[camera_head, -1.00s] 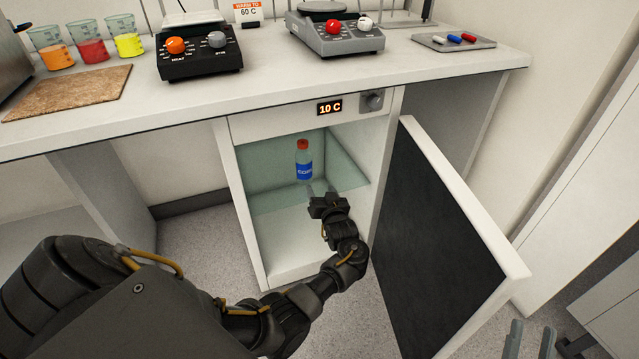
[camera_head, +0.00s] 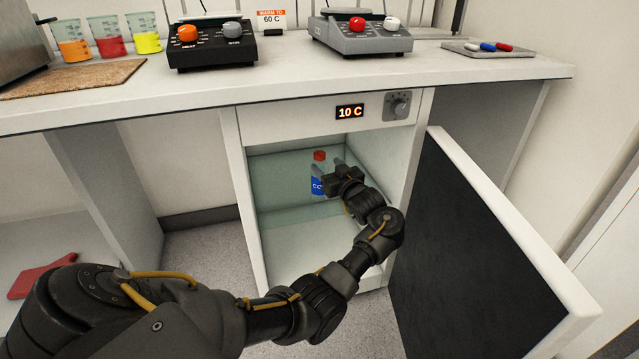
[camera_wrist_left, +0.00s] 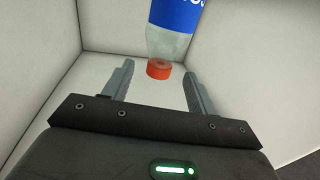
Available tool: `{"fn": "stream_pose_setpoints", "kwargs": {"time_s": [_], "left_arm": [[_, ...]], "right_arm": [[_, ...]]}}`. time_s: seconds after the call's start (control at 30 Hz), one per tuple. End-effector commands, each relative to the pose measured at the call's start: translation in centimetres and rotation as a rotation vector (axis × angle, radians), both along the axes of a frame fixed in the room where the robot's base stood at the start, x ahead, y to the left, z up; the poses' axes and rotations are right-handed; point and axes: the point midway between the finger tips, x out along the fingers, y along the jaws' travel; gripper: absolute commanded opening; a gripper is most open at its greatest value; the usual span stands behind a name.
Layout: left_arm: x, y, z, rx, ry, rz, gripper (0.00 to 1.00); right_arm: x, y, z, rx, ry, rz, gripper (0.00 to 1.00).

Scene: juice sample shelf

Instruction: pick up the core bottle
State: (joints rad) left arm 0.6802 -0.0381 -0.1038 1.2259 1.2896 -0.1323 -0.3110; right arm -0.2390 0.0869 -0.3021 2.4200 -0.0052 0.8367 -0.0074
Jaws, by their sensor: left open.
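The core bottle (camera_head: 317,183) is clear with a red cap and a blue label, and stands upright on the glass shelf inside the open cabinet. My left gripper (camera_head: 341,165) is inside the cabinet at the bottle, hiding part of its right side. In the left wrist view the gripper (camera_wrist_left: 153,82) is open, and the bottle's red cap (camera_wrist_left: 159,69) shows between the two fingertips. The bottle's blue label (camera_wrist_left: 177,14) runs out of the top of that view. I cannot tell whether a finger touches it. My right gripper is not in view.
The cabinet door (camera_head: 490,250) stands open on the right. The cabinet's side walls and glass shelf (camera_head: 280,216) bound the space around my arm. A 10 C display (camera_head: 350,112) is above the opening. Beakers, two devices and a tray (camera_head: 487,49) stand on the counter.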

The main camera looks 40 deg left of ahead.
Motion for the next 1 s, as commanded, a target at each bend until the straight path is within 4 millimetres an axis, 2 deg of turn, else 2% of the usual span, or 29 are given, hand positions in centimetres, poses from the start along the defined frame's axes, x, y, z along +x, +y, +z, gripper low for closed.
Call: {"fn": "stream_pose_setpoints", "kwargs": {"time_s": [0.23,0.5,0.8,1.0], "left_arm": [[0.4,1.4,-0.2,0.001,-0.002,0.003,0.58],[1.9,4.8,-0.3,0.001,0.0,0.003,0.58],[2.1,5.2,-0.1,0.0,0.0,0.003,0.58],[2.1,5.2,-0.1,0.0,0.0,0.003,0.33]], "right_arm": [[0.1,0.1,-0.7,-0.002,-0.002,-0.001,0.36],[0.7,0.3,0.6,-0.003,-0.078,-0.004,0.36],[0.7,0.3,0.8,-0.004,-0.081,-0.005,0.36],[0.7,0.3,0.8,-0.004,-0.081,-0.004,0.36]]}}
